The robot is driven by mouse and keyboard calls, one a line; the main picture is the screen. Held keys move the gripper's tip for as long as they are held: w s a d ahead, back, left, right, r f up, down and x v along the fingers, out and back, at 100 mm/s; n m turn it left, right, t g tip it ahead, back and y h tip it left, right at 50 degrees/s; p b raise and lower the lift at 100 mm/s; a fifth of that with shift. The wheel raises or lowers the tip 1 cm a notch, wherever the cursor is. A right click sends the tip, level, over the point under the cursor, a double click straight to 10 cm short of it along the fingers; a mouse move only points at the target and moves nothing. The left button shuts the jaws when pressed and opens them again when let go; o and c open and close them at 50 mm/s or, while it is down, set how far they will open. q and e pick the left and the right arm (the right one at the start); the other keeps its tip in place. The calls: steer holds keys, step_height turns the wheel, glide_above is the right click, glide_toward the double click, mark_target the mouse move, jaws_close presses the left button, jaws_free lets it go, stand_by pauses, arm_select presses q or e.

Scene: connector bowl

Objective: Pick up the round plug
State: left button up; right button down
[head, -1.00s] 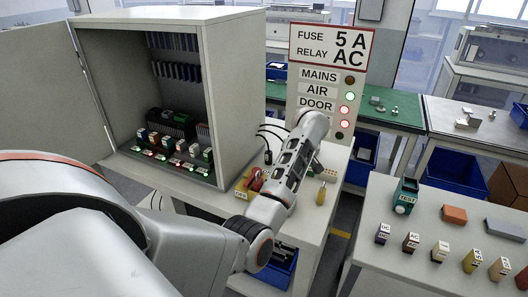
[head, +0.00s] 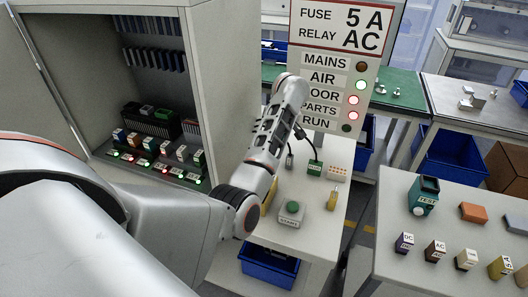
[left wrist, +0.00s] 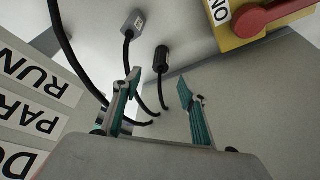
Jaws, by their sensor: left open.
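The round plug (left wrist: 161,60) is a black, ribbed cylinder on a black cable in the left wrist view, beyond the fingertips. A grey block-shaped plug (left wrist: 135,22) with its own cable is beside it, up and to the left. My left gripper (left wrist: 159,82) is open and empty, its teal-padded fingers apart. The round plug is above the gap between them, not touched. In the head view, my forearm hides this gripper; a plug with a cable (head: 290,160) shows beside the arm, but I cannot tell which one. My right gripper is not in view.
A yellow box with a red handle (left wrist: 262,18) is near the plugs. The sign panel (head: 338,50) stands behind the bench. The open cabinet (head: 225,80) is at left.

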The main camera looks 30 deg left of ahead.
arm_select(q)
steer(key=shift+x, duration=3.9)
steer(key=shift+s+d, duration=0.1)
steer(key=shift+s, duration=0.1)
steer(key=c, duration=1.2)
